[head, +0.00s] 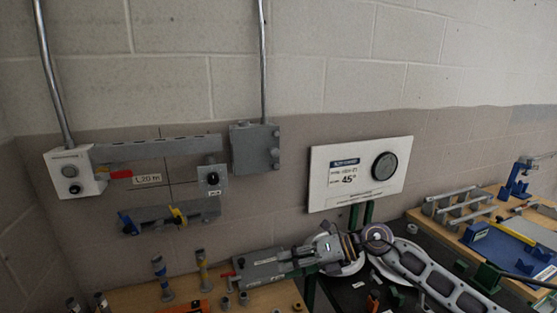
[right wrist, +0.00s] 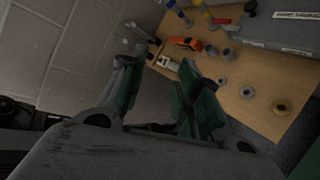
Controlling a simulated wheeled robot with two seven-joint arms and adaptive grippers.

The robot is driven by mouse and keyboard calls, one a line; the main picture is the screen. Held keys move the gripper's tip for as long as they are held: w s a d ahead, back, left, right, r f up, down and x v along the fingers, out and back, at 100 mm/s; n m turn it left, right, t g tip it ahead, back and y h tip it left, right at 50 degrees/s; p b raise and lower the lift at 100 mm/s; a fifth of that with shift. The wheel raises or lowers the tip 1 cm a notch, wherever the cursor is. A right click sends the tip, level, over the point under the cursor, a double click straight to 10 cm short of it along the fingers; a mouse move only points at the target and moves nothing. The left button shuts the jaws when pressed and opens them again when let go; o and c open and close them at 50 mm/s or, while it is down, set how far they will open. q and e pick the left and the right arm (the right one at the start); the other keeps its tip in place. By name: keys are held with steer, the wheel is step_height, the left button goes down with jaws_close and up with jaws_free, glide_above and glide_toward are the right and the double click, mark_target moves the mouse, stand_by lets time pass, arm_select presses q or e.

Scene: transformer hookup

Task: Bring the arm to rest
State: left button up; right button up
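My right arm (head: 435,278) comes in from the lower right and bends left at its wrist. My right gripper (head: 297,276) appears by the right end of the grey box, partly hidden by the wrist. In the right wrist view its two green fingers (right wrist: 160,92) are spread apart with nothing between them. The workbench (right wrist: 252,65) lies beyond them. The grey box (head: 262,267) lies on this bench, and it also shows in the right wrist view (right wrist: 275,28). I do not see my left gripper.
Banded posts (head: 203,272), small rings (head: 243,298) and an orange part (head: 185,307) stand on the bench. A white sign (head: 335,185), switch boxes (head: 254,148) and conduits are on the wall. A second bench (head: 455,232) with racks and blue parts is at right.

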step_height(320, 180, up, 10)
steer(key=w+a+r+m+t+y, duration=0.15)
steer(key=m+t+y, duration=0.35)
steer(key=m+t, duration=0.65)
steer(key=w+d+f+m+t+h, duration=0.35)
steer(key=d+m+t+h, duration=0.45)
steer(key=m, duration=0.5)
steer(key=s+d+f+m+g+h, duration=0.3)
steer(key=d+f+m+g+h, duration=0.15)
steer(key=f, duration=0.45)
steer(key=s+d+f+m+g+h, duration=0.3)
steer(key=d+f+m+h, duration=0.25)
steer(key=f, duration=0.25)
steer(key=s+d+f+m+g, duration=0.1)
steer(key=s+f+m+g, duration=0.1)
steer(key=s+f+g, duration=0.6)
steer(key=s+d+f+m+g, duration=0.2)
steer(key=s+f, duration=0.4)
steer(key=s, duration=0.7)
step_height(320, 180, down, 32)
steer(key=s, duration=0.2)
steer(key=s+d+f+g, duration=0.1)
steer(key=s+f, duration=0.9)
steer(key=s, duration=0.1)
steer(key=s+d+f+g, duration=0.1)
steer(key=s+d+f, duration=0.1)
steer(key=s+f, duration=0.8)
steer(key=shift+s+d+f+n, duration=0.3)
steer(key=shift+s+n, duration=0.15)
steer(key=shift+s, duration=0.35)
